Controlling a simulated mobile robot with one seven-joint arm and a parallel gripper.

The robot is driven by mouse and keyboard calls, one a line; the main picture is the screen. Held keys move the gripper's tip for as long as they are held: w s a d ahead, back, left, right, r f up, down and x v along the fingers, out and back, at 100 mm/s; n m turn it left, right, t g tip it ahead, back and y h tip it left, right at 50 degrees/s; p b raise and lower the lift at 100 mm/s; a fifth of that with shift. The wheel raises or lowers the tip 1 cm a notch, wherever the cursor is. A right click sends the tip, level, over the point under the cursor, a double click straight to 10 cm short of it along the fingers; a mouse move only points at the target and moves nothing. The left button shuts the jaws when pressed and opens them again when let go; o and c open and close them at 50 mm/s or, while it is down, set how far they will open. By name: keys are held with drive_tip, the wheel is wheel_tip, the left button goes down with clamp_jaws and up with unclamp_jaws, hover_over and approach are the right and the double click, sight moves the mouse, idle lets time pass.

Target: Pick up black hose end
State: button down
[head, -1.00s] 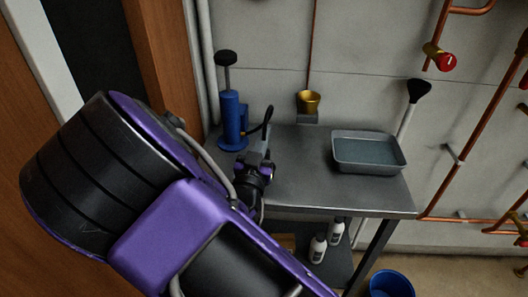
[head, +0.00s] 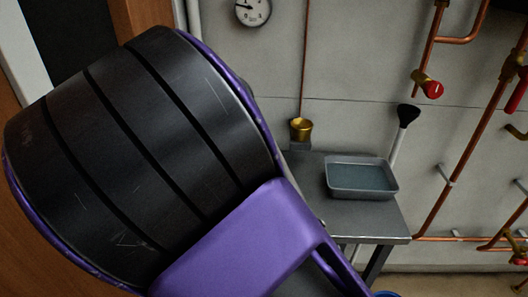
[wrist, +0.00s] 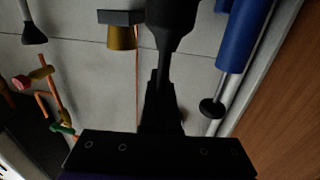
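My gripper (wrist: 162,92) shows in the wrist view as dark, narrow fingers close together above a black bar. A black tapered piece (wrist: 172,18), seemingly the black hose end, comes in from the top edge and narrows to a stem that meets the fingers. The fingers appear shut on it, though dark on dark makes the exact contact hard to see. The blue pump (wrist: 238,38) is at the upper right, upside down in this view. In the head view my purple and black arm hides the gripper, the hose and the pump.
The grey bench (head: 372,220) carries a grey tray (head: 361,178). A brass cup (head: 301,130) is on the wall, with a black-headed brush (head: 408,115) beside the tray. Copper pipes (head: 468,150) with red-handled valves (head: 431,89) run at the right. A gauge (head: 253,11) hangs above.

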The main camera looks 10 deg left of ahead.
drive_tip(key=shift+r, duration=0.25)
drive_tip(key=shift+c, duration=1.6)
unclamp_jaws()
